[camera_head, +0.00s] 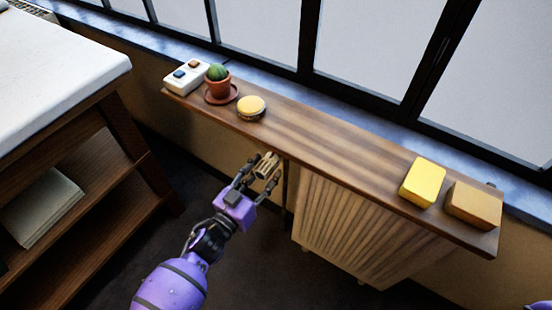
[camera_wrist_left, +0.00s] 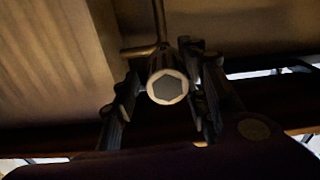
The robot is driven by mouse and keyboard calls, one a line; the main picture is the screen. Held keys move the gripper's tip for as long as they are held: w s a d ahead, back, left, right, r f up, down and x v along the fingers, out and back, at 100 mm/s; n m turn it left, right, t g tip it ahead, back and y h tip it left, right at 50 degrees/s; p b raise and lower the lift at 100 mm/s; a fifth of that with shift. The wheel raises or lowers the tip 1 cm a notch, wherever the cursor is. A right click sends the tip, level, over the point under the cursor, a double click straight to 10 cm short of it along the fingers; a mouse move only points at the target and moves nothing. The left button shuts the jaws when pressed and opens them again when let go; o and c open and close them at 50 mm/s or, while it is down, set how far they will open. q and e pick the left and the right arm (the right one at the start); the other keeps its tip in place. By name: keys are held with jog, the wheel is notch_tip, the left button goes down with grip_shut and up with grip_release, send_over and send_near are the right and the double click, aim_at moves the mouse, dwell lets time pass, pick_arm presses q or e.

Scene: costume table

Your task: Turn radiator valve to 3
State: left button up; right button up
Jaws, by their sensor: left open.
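The radiator valve (camera_head: 267,165) is a small pale brass-coloured knob at the left end of the radiator, below the shelf. In the left wrist view its end (camera_wrist_left: 167,88) faces the camera, with a dark hexagon inside a light ring. No number can be read on it. My left gripper (camera_head: 258,174) is open, with one finger on each side of the knob. In the left wrist view the fingers (camera_wrist_left: 163,100) flank the knob closely; whether they touch it I cannot tell. My right gripper is out of view.
The ribbed radiator (camera_head: 360,235) stands under a wooden shelf (camera_head: 330,140). The shelf holds a white box with buttons (camera_head: 186,77), a potted cactus (camera_head: 218,85), a round tin (camera_head: 251,107), a yellow block (camera_head: 423,182) and a brown block (camera_head: 474,205). A wooden table (camera_head: 125,135) stands at left.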

aim_at(276, 160)
pick_arm(q)
jog(key=x, duration=0.6)
jog(key=shift+c, duration=0.5)
jog(key=shift+s, duration=0.1)
grip_shut()
jog(key=shift+f, duration=0.1)
